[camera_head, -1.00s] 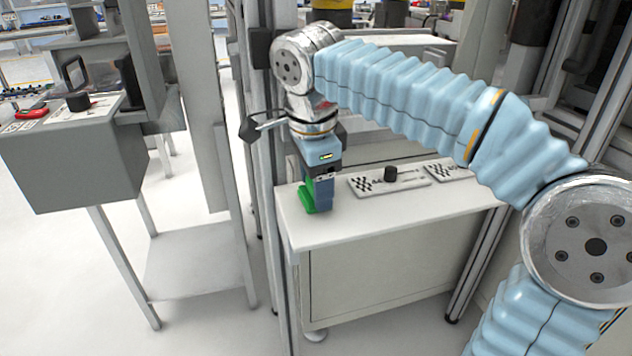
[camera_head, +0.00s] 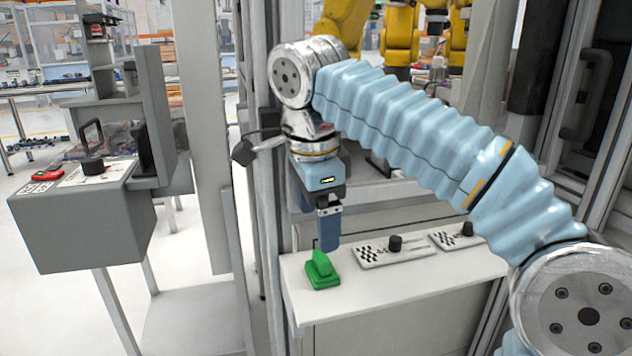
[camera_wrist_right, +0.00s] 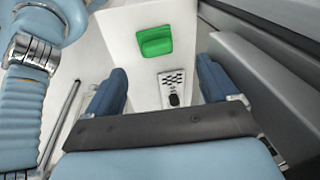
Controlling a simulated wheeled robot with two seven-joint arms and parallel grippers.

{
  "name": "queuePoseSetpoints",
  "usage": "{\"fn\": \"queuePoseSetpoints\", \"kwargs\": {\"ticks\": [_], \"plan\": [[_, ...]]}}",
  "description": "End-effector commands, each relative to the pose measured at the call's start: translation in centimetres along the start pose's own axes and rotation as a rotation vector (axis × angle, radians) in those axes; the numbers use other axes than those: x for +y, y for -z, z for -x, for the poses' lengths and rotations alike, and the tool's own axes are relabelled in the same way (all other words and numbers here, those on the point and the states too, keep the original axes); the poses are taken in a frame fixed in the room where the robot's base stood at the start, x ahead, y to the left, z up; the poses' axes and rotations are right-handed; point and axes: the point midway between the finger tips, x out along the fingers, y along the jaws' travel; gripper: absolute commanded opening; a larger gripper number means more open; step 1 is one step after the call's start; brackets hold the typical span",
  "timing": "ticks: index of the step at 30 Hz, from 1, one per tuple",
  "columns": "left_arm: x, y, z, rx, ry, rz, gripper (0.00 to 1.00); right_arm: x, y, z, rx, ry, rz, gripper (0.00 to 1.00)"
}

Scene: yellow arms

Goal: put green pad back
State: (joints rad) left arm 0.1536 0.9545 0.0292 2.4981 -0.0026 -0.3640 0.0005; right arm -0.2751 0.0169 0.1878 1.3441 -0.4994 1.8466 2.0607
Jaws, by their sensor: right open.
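The green pad (camera_head: 321,270) rests on the white shelf near its left front corner, with an upright part standing on a flat base. My right gripper (camera_head: 329,250) points down above and just behind the pad, apart from it. In the right wrist view the green pad (camera_wrist_right: 155,41) lies beyond the fingertips, and the open blue fingers (camera_wrist_right: 160,85) have nothing between them. My left gripper is not in view.
The white shelf (camera_head: 352,300) also carries two checker-marked plates with black knobs, one nearer (camera_head: 390,251) and one farther right (camera_head: 458,235). A grey box (camera_head: 85,228) on a stand is at left. Metal posts stand beside my right arm.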

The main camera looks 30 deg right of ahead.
Motion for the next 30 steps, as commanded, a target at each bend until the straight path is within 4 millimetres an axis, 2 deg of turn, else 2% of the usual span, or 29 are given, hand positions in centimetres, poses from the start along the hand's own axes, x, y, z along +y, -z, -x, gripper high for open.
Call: {"fn": "queuePoseSetpoints", "kwargs": {"ticks": [1,3,8,30], "plan": [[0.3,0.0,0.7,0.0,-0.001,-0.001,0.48,-0.1,0.0,1.5,-0.001,0.001,0.0,0.87],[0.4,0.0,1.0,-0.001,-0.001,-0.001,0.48,-0.1,-0.1,2.7,-0.001,0.0,0.001,0.87],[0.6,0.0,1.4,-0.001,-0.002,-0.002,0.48,0.0,-0.1,4.3,-0.001,-0.001,0.001,0.87],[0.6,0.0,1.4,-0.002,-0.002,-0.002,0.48,0.1,0.0,4.5,0.0,-0.002,0.0,0.87]]}}
